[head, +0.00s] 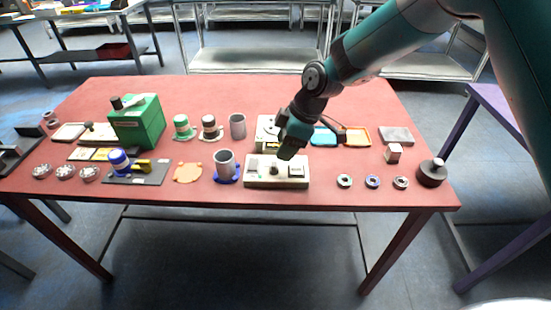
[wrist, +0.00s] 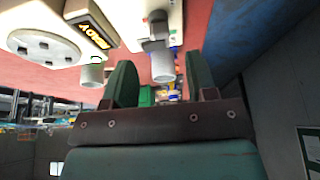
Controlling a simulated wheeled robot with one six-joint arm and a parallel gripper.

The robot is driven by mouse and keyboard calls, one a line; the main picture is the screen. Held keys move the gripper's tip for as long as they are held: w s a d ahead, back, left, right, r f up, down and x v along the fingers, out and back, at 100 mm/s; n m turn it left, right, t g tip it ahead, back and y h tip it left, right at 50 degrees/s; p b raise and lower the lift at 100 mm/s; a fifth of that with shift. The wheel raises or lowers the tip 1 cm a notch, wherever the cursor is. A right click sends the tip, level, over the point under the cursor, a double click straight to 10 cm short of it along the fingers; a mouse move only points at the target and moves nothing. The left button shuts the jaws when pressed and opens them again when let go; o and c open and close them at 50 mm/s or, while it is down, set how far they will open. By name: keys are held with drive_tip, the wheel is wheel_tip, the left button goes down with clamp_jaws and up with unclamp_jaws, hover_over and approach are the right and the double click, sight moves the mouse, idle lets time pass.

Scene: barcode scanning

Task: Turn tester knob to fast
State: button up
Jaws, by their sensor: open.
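A cream box (head: 262,184) with a dark knob (head: 274,169) and a small panel on its right side, which looks like the tester, sits at the front middle of the table. My gripper (head: 287,150) is above and just behind the box's right half, apart from the knob. In the wrist view, my gripper (wrist: 160,88) has its two green fingers spread with nothing held between them. Part of a cream device (wrist: 134,12) with a grey part shows at the top there. The knob's setting marks are too small to read.
Behind the box is another cream device (head: 262,139), partly hidden by my gripper. Grey mugs (head: 225,163) stand to the left, one on a blue coaster. Several small rings (head: 372,181) and a dark round weight (head: 431,174) lie to the right. Bare table lies in front.

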sight(274, 163)
drive_tip(key=x, duration=0.6)
drive_tip(key=shift+f, duration=0.15)
drive_tip(key=shift+c, duration=0.4)
drive_tip(key=c, duration=0.8)
drive_tip(key=shift+c, duration=0.2)
